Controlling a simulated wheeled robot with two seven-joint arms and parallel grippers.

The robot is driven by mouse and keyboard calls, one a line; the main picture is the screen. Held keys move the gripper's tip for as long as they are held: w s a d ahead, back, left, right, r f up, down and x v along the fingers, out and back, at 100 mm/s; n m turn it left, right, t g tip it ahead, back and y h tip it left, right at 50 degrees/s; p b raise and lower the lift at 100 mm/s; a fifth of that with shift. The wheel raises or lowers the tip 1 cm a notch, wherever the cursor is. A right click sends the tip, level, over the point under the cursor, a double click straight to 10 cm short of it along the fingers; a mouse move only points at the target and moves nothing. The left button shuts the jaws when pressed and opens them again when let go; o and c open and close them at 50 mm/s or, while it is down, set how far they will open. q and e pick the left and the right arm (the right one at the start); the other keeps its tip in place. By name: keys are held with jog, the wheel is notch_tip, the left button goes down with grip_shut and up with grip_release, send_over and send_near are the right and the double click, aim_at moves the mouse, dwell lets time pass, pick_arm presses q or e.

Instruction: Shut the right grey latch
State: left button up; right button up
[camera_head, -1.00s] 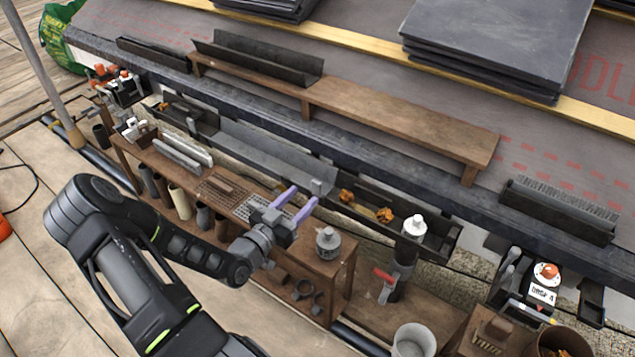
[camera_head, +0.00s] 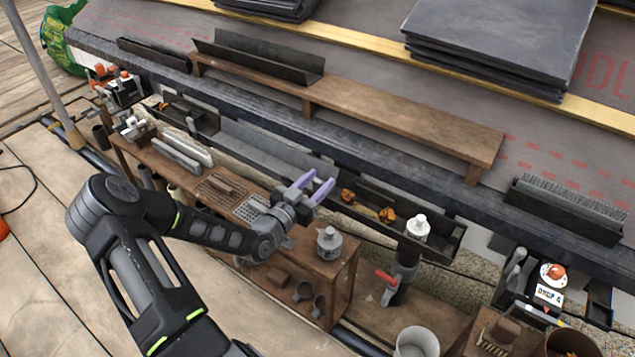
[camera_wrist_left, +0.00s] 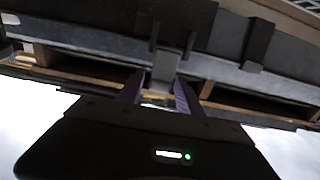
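My left gripper (camera_head: 312,183) reaches from the left to the front of the gutter, its two purple fingers apart at the joint between the grey and dark gutter lengths. In the left wrist view the fingers (camera_wrist_left: 158,94) stand apart, with a small grey tab, which looks like the right grey latch (camera_wrist_left: 165,66), just beyond and between them. I cannot tell whether they touch it. In the head view the gripper largely hides this latch. Another grey latch (camera_head: 191,124) shows farther left on the gutter. My right gripper is not in view.
A brown bench (camera_head: 400,111) stands behind the gutter. The dark gutter piece (camera_head: 440,242) holds orange-brown clumps (camera_head: 387,215) and a white bottle (camera_head: 417,226). A grey metal can (camera_head: 329,242) stands on the wooden shelf (camera_head: 338,268) in front, close right of my gripper.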

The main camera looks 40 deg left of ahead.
pick_arm(q)
grip_shut()
dwell(0.4)
